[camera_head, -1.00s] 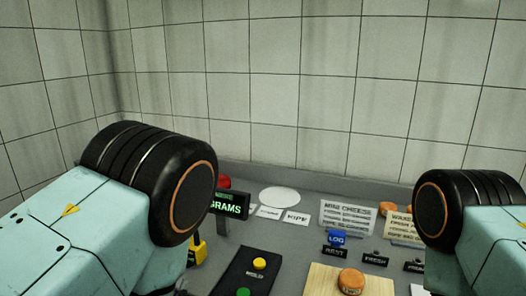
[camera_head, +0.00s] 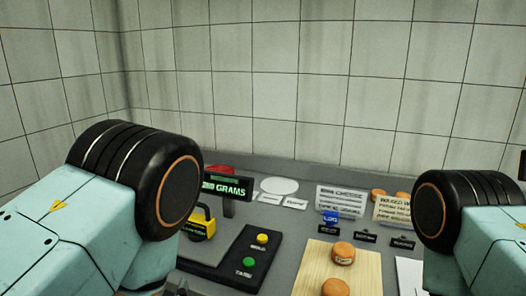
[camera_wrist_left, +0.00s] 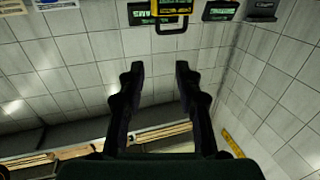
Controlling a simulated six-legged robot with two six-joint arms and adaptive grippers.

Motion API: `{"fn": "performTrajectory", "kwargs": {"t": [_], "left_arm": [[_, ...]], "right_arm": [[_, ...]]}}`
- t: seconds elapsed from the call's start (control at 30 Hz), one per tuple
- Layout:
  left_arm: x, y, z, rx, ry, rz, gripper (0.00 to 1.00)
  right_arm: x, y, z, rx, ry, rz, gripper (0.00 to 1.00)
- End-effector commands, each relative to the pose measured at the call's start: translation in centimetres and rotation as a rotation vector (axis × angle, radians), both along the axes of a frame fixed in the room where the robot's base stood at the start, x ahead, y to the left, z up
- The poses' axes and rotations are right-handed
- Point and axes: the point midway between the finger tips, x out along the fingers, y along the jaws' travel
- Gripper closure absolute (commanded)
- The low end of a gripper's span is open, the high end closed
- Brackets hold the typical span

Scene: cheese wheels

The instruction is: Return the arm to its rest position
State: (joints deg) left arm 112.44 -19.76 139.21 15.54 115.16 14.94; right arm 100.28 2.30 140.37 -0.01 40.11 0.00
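My left arm fills the lower left of the head view, pale green with a black ringed joint. Its fingers are not clear there. In the left wrist view my left gripper (camera_wrist_left: 158,67) has its two dark fingers spread apart with nothing between them. Tiled wall shows behind them. My right arm is at the right edge of the head view; its gripper is not in view. Two orange cheese wheels, one (camera_head: 344,253) behind the other (camera_head: 335,288), lie on a wooden board (camera_head: 308,268), apart from both arms.
A display reading GRAMS (camera_head: 227,187), a yellow lock-shaped object (camera_head: 200,227) and a black panel (camera_head: 218,258) with yellow and green buttons stand right of my left arm. A white disc (camera_head: 279,186), signs (camera_head: 340,201) and more cheeses (camera_head: 378,195) are behind. Tiled wall closes the back.

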Motion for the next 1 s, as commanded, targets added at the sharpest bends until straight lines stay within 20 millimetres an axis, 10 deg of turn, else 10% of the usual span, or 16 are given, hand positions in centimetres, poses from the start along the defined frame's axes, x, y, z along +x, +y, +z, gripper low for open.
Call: {"fn": "performTrajectory", "kwargs": {"t": [0.57, 0.77, 1.0], "left_arm": [[-2.1, 1.6, -10.2, 0.115, 0.463, 0.04, 0.66], [-8.0, 3.4, -18.8, 0.151, 0.849, 0.056, 0.66], [-19.8, 4.8, -28.0, 0.13, 1.365, 0.038, 0.66]], "right_arm": [[0.0, 0.0, -0.4, 0.0, 0.0, 0.0, 0.6], [0.0, 0.0, -1.9, 0.0, 0.0, 0.0, 0.6], [0.0, 0.0, -5.0, 0.0, 0.0, 0.0, 0.6]]}}
